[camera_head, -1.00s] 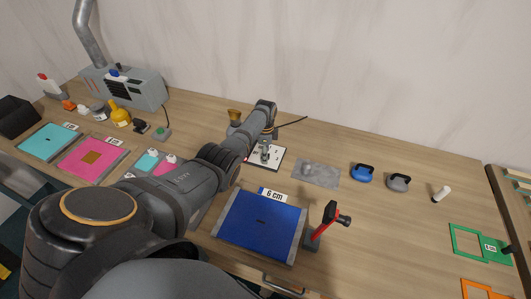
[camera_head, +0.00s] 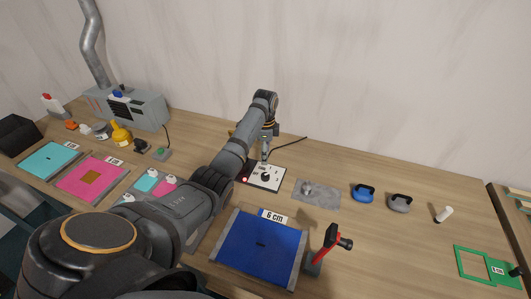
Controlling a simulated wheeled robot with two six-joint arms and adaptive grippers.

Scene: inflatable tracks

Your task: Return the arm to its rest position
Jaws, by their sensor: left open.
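My left arm reaches from the bottom left across the bench. Its gripper (camera_head: 265,153) points down, open and empty, at the far edge of a white panel (camera_head: 275,186) with a black knob. The gripper appears above the panel; the exact gap is too small to tell. The knob (camera_head: 265,176) shows clear of the fingers. My right gripper is not in view.
A blue mat (camera_head: 258,250) marked 6 cm lies right of my arm, with a red-handled tool (camera_head: 325,243) beside it. Blue (camera_head: 363,193) and grey (camera_head: 399,203) handled pieces stand to the right. A grey machine (camera_head: 130,107) stands at the back left.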

